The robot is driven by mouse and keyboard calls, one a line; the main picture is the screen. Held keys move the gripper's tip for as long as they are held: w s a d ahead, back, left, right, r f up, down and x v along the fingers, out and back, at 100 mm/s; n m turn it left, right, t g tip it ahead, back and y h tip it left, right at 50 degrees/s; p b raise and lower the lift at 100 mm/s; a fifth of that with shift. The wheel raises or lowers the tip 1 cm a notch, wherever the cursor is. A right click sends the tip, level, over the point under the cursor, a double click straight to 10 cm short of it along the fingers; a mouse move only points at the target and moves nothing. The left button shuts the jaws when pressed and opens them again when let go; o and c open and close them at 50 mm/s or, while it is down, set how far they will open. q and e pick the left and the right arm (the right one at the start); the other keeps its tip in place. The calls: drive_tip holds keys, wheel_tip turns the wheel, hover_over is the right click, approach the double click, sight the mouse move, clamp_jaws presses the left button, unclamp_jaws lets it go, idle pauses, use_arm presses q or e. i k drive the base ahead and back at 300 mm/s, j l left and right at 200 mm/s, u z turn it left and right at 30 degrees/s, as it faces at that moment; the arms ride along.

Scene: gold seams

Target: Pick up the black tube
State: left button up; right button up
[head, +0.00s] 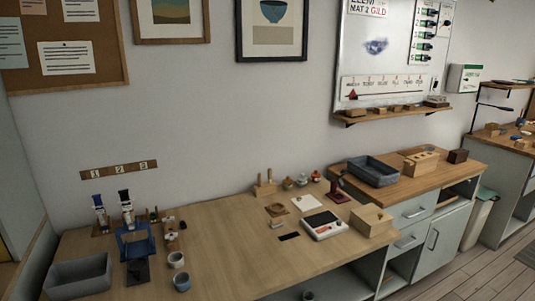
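Two upright tube-like items stand at the left of the wooden bench, one with a blue-looking top (98,203) and one with a darker top (126,202). They are close together, behind a blue holder (135,240). A small item with a dark top (153,214) stands just to their right. They are too small in the head view for me to tell which one is the black tube. Neither of my grippers shows in the head view.
A white device (324,225), a flat black piece (289,236) and a wooden box (371,220) lie to the right. The bench middle is clear.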

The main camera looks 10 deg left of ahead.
sight(127, 208)
drive_tip(key=j+u, duration=0.1)
drive_tip(key=u, duration=0.25)
drive_tip(key=k+j+u, duration=0.1)
drive_tip(key=u, duration=0.25)
drive_tip(key=j+u, duration=0.1)
drive_tip(key=u, duration=0.25)
